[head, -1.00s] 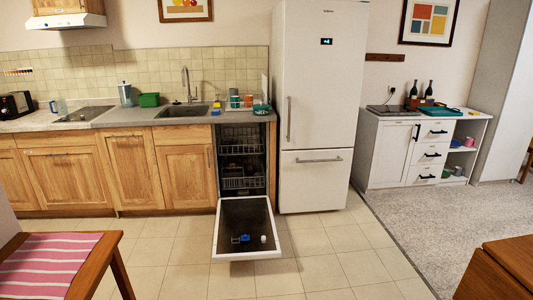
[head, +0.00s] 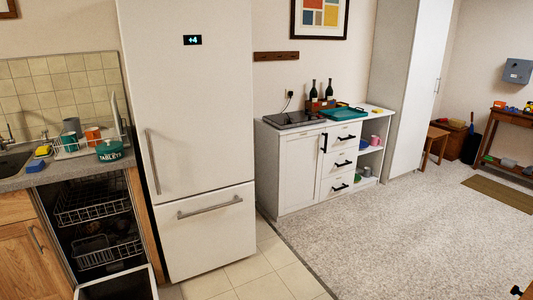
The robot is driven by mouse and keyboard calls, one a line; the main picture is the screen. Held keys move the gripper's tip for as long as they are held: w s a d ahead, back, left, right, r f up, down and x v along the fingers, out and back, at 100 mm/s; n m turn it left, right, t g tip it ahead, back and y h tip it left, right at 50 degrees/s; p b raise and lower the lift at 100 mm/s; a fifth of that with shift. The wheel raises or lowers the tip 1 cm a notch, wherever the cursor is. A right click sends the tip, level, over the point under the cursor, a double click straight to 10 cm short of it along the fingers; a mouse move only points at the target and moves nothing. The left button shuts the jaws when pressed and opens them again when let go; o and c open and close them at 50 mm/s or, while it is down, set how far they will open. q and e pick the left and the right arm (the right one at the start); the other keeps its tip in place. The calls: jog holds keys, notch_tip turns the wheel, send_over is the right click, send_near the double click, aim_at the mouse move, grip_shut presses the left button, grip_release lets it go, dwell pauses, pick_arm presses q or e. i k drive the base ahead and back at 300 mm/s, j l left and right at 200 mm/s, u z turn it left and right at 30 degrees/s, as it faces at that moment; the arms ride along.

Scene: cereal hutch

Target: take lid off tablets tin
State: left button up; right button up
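The tablets tin (head: 110,156) is a round teal tin with a white "TABLETS" label. It stands at the right end of the kitchen counter, in front of the dish rack and above the open dishwasher. Its teal lid (head: 109,145) appears to sit on top of it.
The dishwasher (head: 147,277) stands open below the tin, its door lowered. The tall white fridge (head: 190,110) stands just right of it. A dish rack (head: 70,150) with cups and a yellow-and-blue sponge (head: 42,151) are near the tin.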

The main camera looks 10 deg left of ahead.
aim_at(108, 145)
jog(key=i+u, duration=0.35)
jog(key=i, duration=0.15)
jog(key=i+l+u, duration=0.35)
jog(key=i, duration=0.15)
jog(key=i+l+u, duration=0.2)
jog(key=i+u, duration=0.15)
jog(key=i, duration=0.15)
